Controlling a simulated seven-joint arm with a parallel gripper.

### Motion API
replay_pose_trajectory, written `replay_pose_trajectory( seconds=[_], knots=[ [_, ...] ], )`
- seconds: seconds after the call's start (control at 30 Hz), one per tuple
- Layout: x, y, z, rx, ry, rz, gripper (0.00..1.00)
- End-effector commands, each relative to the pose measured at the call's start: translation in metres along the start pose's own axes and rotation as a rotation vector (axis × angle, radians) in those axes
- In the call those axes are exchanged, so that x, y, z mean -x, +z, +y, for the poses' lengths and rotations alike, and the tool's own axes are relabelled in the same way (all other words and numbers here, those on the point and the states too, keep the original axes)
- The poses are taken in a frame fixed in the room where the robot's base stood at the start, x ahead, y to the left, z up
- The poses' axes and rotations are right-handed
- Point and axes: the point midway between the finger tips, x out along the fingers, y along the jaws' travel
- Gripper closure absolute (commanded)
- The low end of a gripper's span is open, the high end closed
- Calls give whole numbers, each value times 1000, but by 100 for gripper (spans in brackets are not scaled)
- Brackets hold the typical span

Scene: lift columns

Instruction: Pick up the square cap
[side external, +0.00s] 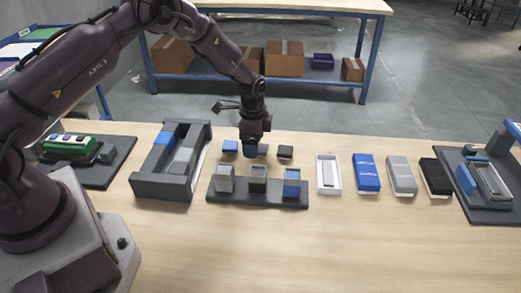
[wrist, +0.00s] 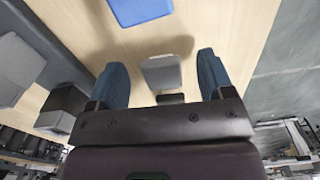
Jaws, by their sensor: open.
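Three small caps lie in a row on the table behind the columns in the side view: a blue cap (side external: 230,147), a grey cap (side external: 263,150) partly hidden by my gripper, and a dark cap (side external: 285,152). My gripper (side external: 251,152) is open and points down over the row. In the wrist view the grey cap (wrist: 161,71) shows in the gap between the two blue fingers of my gripper (wrist: 161,80), apart from both. The blue cap (wrist: 140,9) is at the top edge; the dark cap (wrist: 171,98) is partly hidden by the gripper body.
A dark base (side external: 258,200) carries a grey column (side external: 225,179), a black column (side external: 258,180) and a blue column (side external: 291,183), close in front of the caps. A dark open-topped holder (side external: 160,190) stands left; several flat boxes lie right. The front table is clear.

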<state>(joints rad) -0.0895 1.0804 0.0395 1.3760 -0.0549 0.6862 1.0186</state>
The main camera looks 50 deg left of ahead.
Motion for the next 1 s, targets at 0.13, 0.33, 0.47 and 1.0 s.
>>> replay_pose_trajectory(
  seconds=[0.13, 0.33, 0.47, 1.0],
  knots=[
    [-18, 0, 0, 1, 1, 0, 26],
    [-21, 0, 0, 1, -1, 0, 26],
    [-20, 0, 0, 1, 0, 0, 37],
    [-17, 0, 0, 1, -1, 1, 79]
  ],
)
